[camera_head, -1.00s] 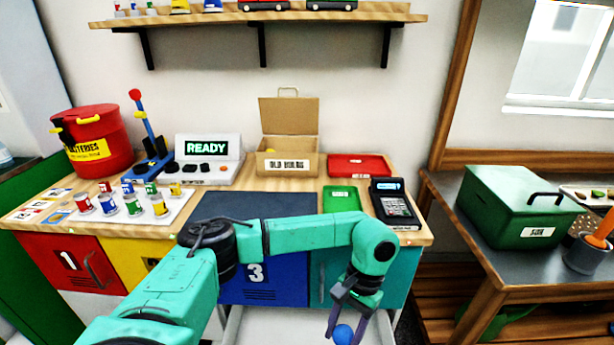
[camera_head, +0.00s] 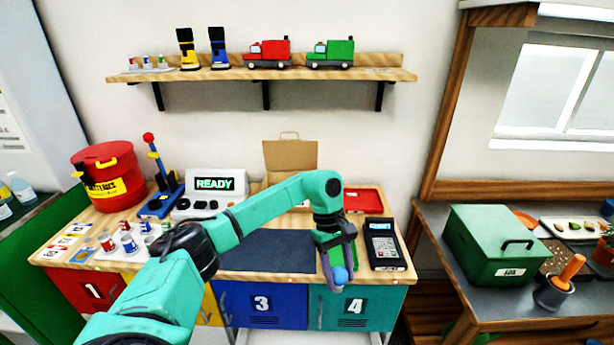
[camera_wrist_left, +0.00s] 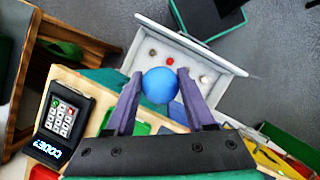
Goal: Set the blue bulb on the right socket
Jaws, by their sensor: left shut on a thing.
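The blue bulb (camera_head: 341,276) is held between the fingertips of my left gripper (camera_head: 338,270), in front of the counter's right part and above door 4. In the left wrist view the blue bulb (camera_wrist_left: 159,86) shows as a round ball between the two purple fingers (camera_wrist_left: 158,98). A pale open drawer (camera_wrist_left: 215,62) with a few small red and white items lies beyond and below it in that view. I cannot make out a right socket in these frames. My right gripper is not in view.
A dark keypad device (camera_head: 384,245) stands at the counter's right, with a red tray (camera_head: 363,199) behind it. A cardboard box (camera_head: 290,154) stands at the back, partly hidden by my arm. A dark mat (camera_head: 265,252) is bare. A green box (camera_head: 492,245) stands on the side table.

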